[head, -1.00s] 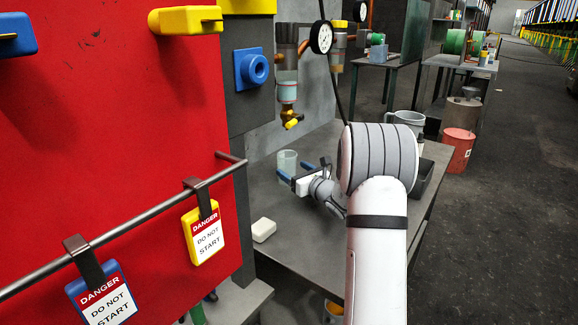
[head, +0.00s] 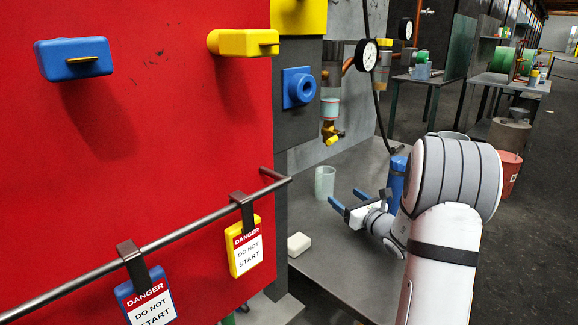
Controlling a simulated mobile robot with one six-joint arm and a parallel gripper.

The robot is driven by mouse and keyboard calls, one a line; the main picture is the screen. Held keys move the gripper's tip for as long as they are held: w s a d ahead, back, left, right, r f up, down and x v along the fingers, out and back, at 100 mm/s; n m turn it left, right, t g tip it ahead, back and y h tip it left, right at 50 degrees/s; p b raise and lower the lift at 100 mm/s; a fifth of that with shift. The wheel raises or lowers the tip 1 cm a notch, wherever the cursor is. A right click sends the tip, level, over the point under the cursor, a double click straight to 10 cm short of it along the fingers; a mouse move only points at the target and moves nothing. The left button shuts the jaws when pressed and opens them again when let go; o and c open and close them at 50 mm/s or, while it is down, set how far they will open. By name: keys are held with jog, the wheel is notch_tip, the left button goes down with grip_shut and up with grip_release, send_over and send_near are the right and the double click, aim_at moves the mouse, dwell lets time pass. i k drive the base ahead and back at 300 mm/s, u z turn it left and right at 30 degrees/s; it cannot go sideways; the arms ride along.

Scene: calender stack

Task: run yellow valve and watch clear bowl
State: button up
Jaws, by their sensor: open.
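The clear bowl (head: 330,108) hangs under the regulator with the round gauge (head: 367,54) on the back wall; pale bluish stuff shows in it. A small brass valve with a yellow handle (head: 335,139) sits right below the bowl. My gripper (head: 348,199) has blue fingers, spread apart and empty. It is over the grey bench, in the picture below and slightly right of the yellow valve, and apart from it. A clear cup (head: 324,182) stands on the bench just left of the fingers.
A red panel (head: 150,190) at left carries blue (head: 75,57) and yellow (head: 242,42) handles and a rail with two danger tags. A white block (head: 299,244) lies on the bench (head: 345,270). A blue cylinder (head: 397,180) stands behind my gripper.

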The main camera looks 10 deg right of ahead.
aim_at(334, 138)
jog(key=k, duration=1)
